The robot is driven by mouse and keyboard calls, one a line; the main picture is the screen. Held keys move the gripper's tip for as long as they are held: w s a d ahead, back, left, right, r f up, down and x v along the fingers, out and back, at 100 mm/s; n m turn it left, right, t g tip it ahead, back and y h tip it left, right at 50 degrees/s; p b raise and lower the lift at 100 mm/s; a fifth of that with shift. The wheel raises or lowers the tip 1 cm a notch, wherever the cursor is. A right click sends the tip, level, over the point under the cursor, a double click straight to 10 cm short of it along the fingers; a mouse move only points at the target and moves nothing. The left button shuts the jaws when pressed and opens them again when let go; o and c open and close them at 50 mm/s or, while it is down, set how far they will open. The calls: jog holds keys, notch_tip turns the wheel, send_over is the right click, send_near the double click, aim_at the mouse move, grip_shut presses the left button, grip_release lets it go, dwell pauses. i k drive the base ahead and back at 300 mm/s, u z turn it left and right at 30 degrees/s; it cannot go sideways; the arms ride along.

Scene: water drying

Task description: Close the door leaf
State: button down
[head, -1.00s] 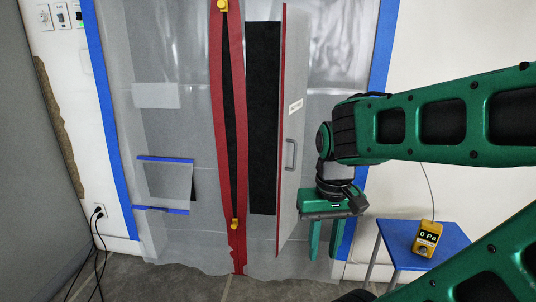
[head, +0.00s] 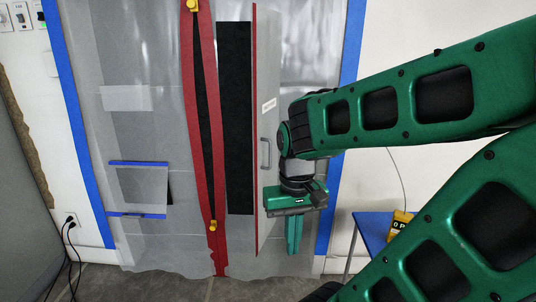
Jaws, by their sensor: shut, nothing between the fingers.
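The door leaf (head: 267,90) is a grey panel with a red edge. It stands open, swung out towards me, with a dark opening (head: 236,120) showing to its left. A grey handle (head: 265,154) and a small white label are on its face. My gripper (head: 293,250) points down just right of the leaf's lower part, below the handle. Its green fingers are together and empty. Whether it touches the leaf I cannot tell.
A red zipper strip (head: 205,150) with yellow pulls runs down the plastic sheeting left of the opening. A blue table (head: 372,229) with a yellow meter (head: 399,224) stands at right, partly behind my arm. Cables hang at the lower left.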

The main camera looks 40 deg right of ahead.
aim_at(266, 22)
jog(key=u, duration=0.1)
jog(key=k, duration=0.9)
jog(key=z, duration=0.5)
jog(key=i, duration=0.95)
